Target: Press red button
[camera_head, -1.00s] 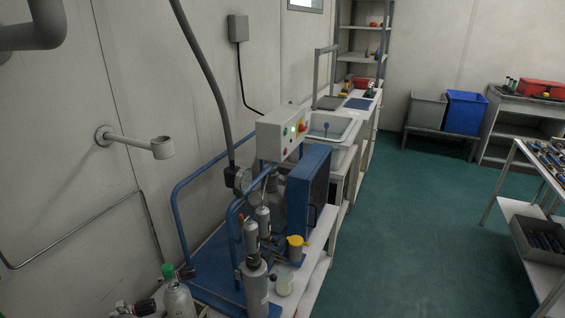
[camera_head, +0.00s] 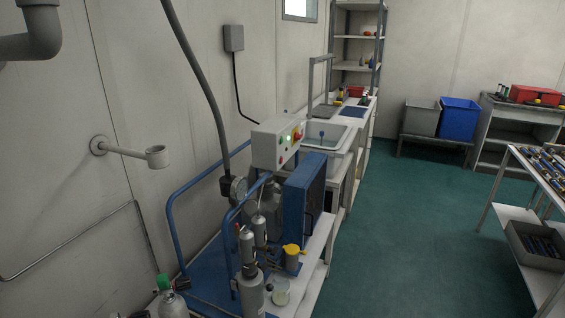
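A light grey control box (camera_head: 279,143) stands at the top of the blue-framed compressor unit, in the middle of the view. Its right-hand face carries a lit green light (camera_head: 288,138), a red and yellow control (camera_head: 297,134) and a small red spot (camera_head: 281,160) low down. These are too small to tell which is a push button. Neither of my grippers is in view, and nothing touches the box.
The blue compressor frame (camera_head: 175,222), grey cylinders (camera_head: 250,290) and a dark hose (camera_head: 197,85) surround the box. A sink (camera_head: 327,135) stands behind it. A wall-mounted arm (camera_head: 157,157) sticks out at left. Green floor (camera_head: 410,230) is clear to the right, before a parts table (camera_head: 500,213).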

